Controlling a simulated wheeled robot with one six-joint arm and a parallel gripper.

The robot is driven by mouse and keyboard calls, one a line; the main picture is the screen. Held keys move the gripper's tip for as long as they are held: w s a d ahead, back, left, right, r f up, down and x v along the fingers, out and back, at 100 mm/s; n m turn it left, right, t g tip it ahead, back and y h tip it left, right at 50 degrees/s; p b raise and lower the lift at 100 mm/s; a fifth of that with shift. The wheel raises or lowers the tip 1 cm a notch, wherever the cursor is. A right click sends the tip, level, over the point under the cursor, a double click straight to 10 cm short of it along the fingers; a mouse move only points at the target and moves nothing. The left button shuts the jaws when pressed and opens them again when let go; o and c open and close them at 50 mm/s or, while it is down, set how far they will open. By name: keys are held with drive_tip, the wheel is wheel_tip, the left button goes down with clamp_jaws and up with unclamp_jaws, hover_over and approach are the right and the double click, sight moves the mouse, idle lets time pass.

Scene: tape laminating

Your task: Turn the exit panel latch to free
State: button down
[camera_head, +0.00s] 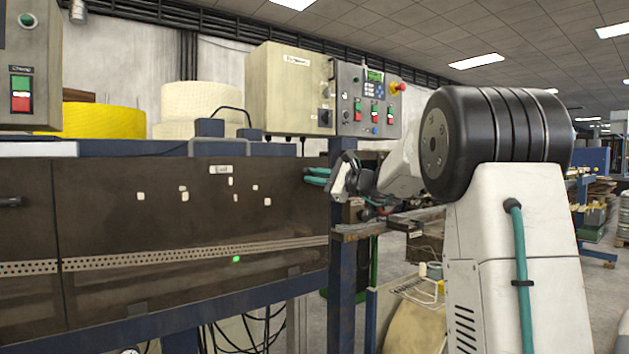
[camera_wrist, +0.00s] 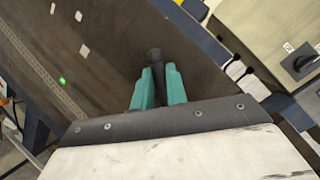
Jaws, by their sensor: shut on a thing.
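The exit panel (camera_head: 200,215) is a dark, brownish see-through panel with a small white label near its top edge. It also shows in the wrist view (camera_wrist: 110,80). My gripper (camera_head: 310,176) is at the panel's upper right corner, with its teal fingers pointing left. In the wrist view my gripper (camera_wrist: 158,84) is shut on the black latch (camera_wrist: 155,56), whose rounded end sticks out beyond the fingertips. The rest of the latch is hidden between the fingers. In the head view I cannot make out the latch or its turn angle.
A control box (camera_head: 363,100) with buttons stands above and right of the panel. A blue post (camera_head: 342,270) stands below my gripper. A cluttered bench (camera_head: 385,222) lies behind my arm. Another dark panel (camera_head: 25,230) with a black handle is at the left.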

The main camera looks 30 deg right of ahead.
drive_tip(key=shift+d+r+m+t+h, duration=0.15)
drive_tip(key=shift+d+m+t+h, duration=0.55)
drive_tip(key=shift+m, duration=1.45)
drive_tip(key=shift+d+r+m+t+h, duration=0.15)
drive_tip(key=shift+m+t+h, duration=0.55)
drive_tip(key=shift+m, duration=1.5)
drive_tip(key=shift+d+r+m+t+h, duration=0.15)
drive_tip(key=shift+d+m+t+h, duration=0.3)
drive_tip(key=shift+m+t, duration=1.15)
drive_tip(key=shift+m+g, duration=0.5)
drive_tip(key=shift+m, duration=0.15)
drive_tip(key=c, duration=1.4)
unclamp_jaws()
drive_tip(key=v, duration=0.7)
drive_tip(key=shift+s, duration=0.35)
drive_tip(key=shift+d+f, duration=0.1)
drive_tip(key=shift+f, duration=0.05)
